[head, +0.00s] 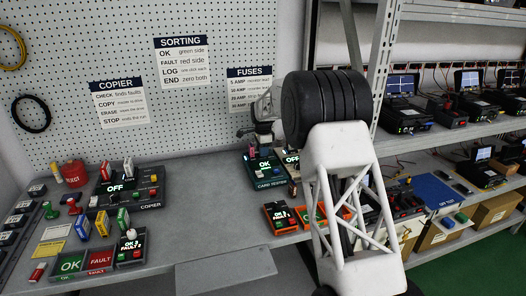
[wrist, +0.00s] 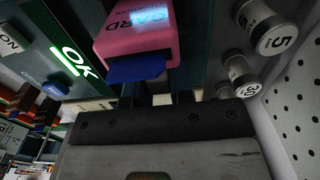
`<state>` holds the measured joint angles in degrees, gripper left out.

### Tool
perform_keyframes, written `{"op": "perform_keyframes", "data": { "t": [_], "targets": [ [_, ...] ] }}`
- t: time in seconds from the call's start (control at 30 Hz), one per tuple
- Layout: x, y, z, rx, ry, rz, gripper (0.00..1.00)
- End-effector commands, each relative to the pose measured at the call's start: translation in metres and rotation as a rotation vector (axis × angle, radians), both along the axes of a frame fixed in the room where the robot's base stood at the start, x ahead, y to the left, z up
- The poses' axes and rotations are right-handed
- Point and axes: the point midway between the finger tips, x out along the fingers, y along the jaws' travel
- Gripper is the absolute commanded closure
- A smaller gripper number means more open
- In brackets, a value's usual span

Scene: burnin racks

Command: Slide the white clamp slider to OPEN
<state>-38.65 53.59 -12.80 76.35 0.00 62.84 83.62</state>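The card reseat station (head: 267,172) stands at the back of the bench with a lit green OK. I cannot pick out the white clamp slider in either view. In the wrist view, a pink card module (wrist: 137,38) with a blue edge (wrist: 140,68) is close in front of my gripper (wrist: 158,98). Its dark fingers run up toward the module and partly behind it; their tips are hidden, so I cannot tell whether they touch anything.
The wrist view shows a lit OK panel (wrist: 73,58) at left and white numbered cylinders (wrist: 262,27) at right, close to the pegboard (wrist: 298,100). In the head view, a copier (head: 125,188) stands at left. The grey bench (head: 200,222) is clear at centre.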

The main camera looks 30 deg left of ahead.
Motion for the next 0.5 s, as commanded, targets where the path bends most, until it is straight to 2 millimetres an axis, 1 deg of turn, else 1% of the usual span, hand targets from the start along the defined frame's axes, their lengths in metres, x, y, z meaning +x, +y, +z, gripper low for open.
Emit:
{"op": "perform_keyframes", "data": {
  "t": [0.03,0.07,0.27,0.37,0.5],
  "targets": [
    [0.000,0.000,0.000,0.000,0.000,0.000,0.98],
    [0.000,0.000,0.000,0.000,0.000,0.000,1.00],
    [0.001,-0.001,0.000,-0.001,0.001,0.000,1.00],
    [0.007,-0.006,0.001,0.000,0.000,-0.002,1.00],
    [0.021,-0.021,0.001,0.000,0.000,-0.002,1.00]
  ]
}}
